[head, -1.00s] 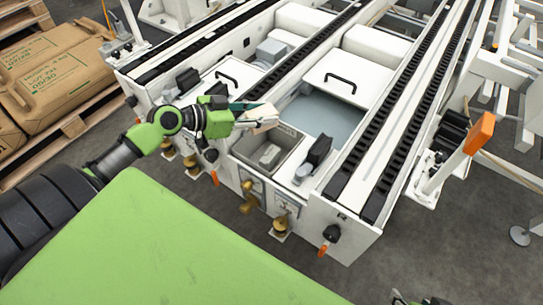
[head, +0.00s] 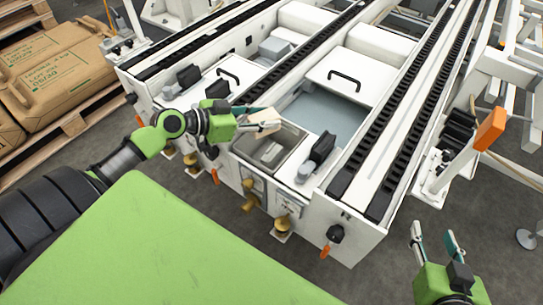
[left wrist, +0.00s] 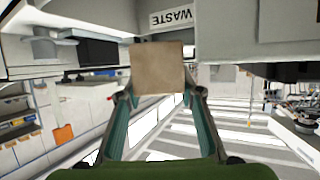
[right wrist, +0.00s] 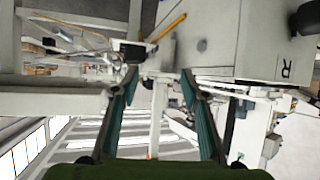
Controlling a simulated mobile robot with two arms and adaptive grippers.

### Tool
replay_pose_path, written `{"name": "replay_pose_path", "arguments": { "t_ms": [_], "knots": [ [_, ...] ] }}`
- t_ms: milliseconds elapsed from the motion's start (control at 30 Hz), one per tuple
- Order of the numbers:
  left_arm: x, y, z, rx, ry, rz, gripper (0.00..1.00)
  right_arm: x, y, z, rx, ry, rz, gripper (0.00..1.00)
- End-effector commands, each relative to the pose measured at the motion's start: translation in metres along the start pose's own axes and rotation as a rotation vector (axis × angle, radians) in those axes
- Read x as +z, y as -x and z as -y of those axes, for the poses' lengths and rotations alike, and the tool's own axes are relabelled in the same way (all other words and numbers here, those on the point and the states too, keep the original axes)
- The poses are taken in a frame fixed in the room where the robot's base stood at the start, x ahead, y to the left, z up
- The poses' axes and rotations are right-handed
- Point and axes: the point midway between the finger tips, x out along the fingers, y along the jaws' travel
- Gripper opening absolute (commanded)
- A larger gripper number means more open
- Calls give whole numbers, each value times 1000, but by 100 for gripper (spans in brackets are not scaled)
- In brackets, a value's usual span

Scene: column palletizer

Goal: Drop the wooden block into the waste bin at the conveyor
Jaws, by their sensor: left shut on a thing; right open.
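My left gripper (head: 254,116) is shut on the pale wooden block (head: 266,120) at the back left edge of the waste bin (head: 290,143). The bin is a grey open recess in the front of the conveyor; a light grey shape inside is too small to identify. In the left wrist view the block (left wrist: 157,68) sits between the fingertips (left wrist: 158,93), with the upside-down WASTE label (left wrist: 172,17) beyond it. My right gripper (head: 434,236) is open and empty at the lower right, off the conveyor; its spread fingers also show in the right wrist view (right wrist: 158,80).
The conveyor's black chain tracks (head: 395,135) run right of the bin. A black-topped fitting (head: 321,148) stands at its right side, and a white lid with a handle (head: 345,78) lies behind. Brown sacks (head: 60,75) on a pallet stand at left.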

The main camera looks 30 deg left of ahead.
Motion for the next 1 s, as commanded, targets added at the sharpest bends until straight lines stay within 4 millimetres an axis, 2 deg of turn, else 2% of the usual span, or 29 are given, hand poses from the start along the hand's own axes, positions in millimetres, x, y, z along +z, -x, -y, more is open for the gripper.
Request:
{"name": "replay_pose_path", "arguments": {
  "t_ms": [267,633,667,700,1000],
  "knots": [
    [5,-2,0,0,0,-1,11,-24,-3,3,-6,0,-104,41],
    [5,-2,0,-1,0,-1,11,-27,-2,3,-7,0,-119,41],
    [5,-2,0,-1,0,-1,42,-27,-2,3,-7,0,-119,41],
    [5,-2,0,-1,0,-1,52,-27,-2,3,-7,0,-119,41],
    [6,-2,0,0,0,1,54,-27,-2,3,-7,0,-118,41]
  ]
}}
